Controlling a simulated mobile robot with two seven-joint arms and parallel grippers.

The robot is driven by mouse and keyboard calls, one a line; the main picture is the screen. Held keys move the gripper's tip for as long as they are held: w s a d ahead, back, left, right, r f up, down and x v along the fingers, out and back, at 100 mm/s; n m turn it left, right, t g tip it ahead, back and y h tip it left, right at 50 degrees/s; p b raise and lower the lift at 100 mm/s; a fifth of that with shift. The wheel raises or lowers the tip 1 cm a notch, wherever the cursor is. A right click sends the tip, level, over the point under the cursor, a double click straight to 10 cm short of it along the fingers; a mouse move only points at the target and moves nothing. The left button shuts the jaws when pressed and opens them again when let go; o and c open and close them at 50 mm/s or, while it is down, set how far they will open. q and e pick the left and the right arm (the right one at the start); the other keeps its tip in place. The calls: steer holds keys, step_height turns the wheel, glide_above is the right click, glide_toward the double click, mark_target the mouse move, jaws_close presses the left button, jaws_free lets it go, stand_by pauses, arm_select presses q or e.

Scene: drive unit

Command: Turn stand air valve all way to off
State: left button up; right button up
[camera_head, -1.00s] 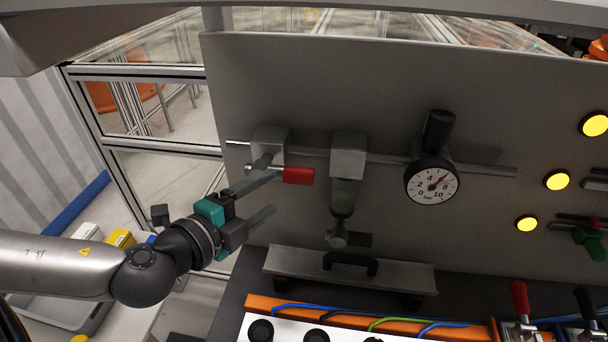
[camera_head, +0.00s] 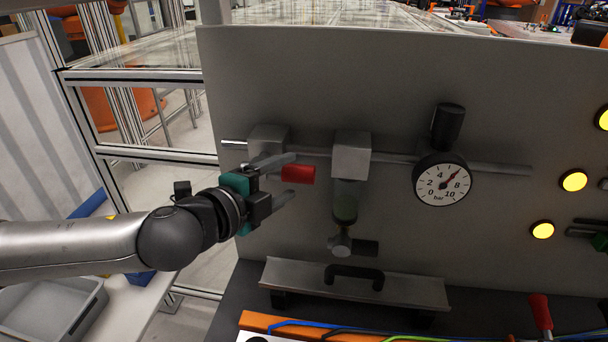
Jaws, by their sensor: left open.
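The stand air valve is a grey block (camera_head: 268,142) on the horizontal pipe at the left of the grey panel. My left gripper (camera_head: 292,177) comes in from the left and is open. One finger is above and one below the inner end of the red handle in the picture. I cannot tell whether they touch it. The upper finger hides part of the valve body.
Right of the valve is a filter unit (camera_head: 351,156) with a clear bowl, then a round pressure gauge (camera_head: 441,184). A metal plate with a black handle (camera_head: 354,276) sits below. Yellow lamps (camera_head: 573,181) are at the right. A grey bin (camera_head: 52,308) stands lower left.

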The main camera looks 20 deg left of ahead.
arm_select(q)
steer(key=x, duration=0.6)
steer(key=shift+w+p, duration=0.15)
steer(key=shift+p, duration=0.25)
steer(key=shift+d, duration=0.15)
jaws_close()
stand_by(1.1)
